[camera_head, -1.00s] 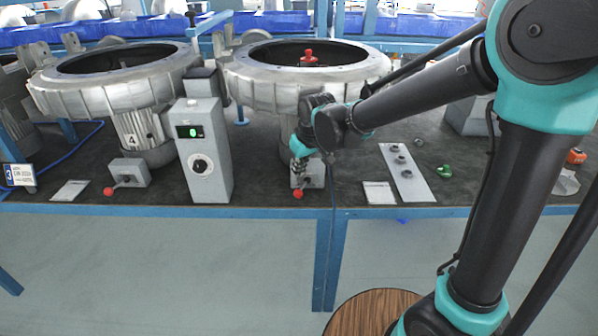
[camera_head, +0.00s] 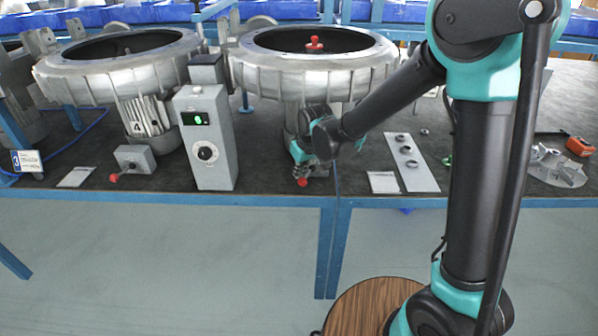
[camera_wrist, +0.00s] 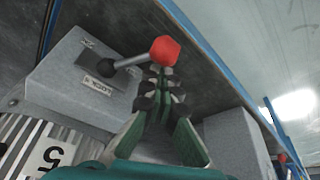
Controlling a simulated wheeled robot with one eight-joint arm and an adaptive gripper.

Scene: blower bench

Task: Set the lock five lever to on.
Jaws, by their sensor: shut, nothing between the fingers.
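The lock five box (camera_wrist: 75,75) is a grey box with a dark plate and a label reading LOCK 5 in the wrist view. Its lever is a metal rod (camera_wrist: 130,62) ending in a red knob (camera_wrist: 165,50), pointing right in that view. In the head view the red knob (camera_head: 303,182) shows at the bench front, with the box mostly hidden behind my gripper (camera_head: 301,171). My gripper (camera_wrist: 163,76) is shut and empty in the wrist view. Its fingertips are right by the knob and the end of the rod; I cannot tell whether they touch. The plate's position marks are not legible.
The grey control box (camera_head: 207,140) with a green display stands left of my gripper. A second lever box (camera_head: 133,159) is farther left. A white card (camera_head: 383,182) and a plate with rings (camera_head: 411,163) lie to the right. Blower housings (camera_head: 312,65) stand above.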

